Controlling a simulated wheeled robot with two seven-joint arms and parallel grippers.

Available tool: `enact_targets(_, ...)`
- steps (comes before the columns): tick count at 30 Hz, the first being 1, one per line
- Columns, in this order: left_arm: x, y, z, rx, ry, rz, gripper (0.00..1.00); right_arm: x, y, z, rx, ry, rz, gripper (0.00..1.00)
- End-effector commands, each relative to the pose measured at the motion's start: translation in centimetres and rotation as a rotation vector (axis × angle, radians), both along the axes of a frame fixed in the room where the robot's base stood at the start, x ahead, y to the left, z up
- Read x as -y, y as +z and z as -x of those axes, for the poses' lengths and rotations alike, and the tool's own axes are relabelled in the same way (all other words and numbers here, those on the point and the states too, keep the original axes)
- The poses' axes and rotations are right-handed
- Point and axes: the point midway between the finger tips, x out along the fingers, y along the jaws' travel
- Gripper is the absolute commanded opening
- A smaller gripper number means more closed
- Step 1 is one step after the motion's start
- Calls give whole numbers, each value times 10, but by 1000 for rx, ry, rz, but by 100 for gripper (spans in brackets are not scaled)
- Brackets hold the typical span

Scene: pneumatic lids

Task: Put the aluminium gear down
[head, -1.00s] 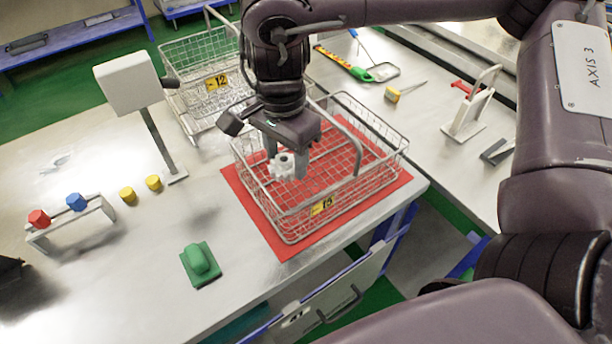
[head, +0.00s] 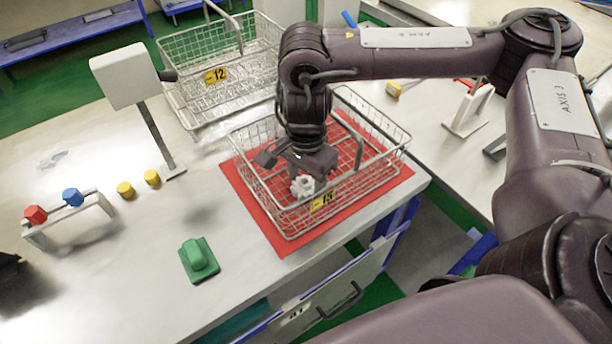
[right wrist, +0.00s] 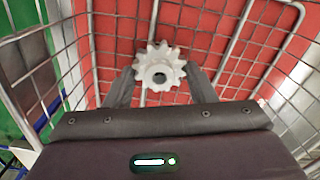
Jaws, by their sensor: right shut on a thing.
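The aluminium gear (head: 302,186) is a pale toothed wheel with a hub and a dark centre hole. My right gripper (head: 305,178) is shut on it, inside the wire basket with the yellow label 15 (head: 322,201). In the right wrist view the gear (right wrist: 160,70) sits between the two fingertips of my right gripper (right wrist: 160,80), with the basket's wire mesh and red mat behind it. I cannot tell whether the gear touches the basket floor. My left gripper is not in view.
The basket stands on a red mat (head: 271,233) near the bench's front edge. Another wire basket, labelled 12 (head: 216,76), is behind it. A green block (head: 198,256), yellow knobs (head: 125,190) and a white panel on a post (head: 124,76) stand to the left.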

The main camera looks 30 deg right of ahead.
Motion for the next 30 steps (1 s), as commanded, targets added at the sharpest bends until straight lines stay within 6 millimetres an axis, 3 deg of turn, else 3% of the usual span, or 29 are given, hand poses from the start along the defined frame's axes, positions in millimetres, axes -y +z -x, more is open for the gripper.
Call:
enact_targets(8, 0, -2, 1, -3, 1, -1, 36, 0, -3, 0, 1, 0, 0, 26)
enact_targets(9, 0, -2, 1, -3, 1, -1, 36, 0, -3, 0, 1, 0, 0, 52)
enact_targets(14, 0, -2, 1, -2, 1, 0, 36, 0, -3, 0, 1, 0, 0, 72)
enact_targets(23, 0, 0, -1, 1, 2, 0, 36, 0, 0, 0, 1, 0, 0, 72)
enact_targets(30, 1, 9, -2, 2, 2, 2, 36, 0, 30, -2, 8, 2, 1, 72)
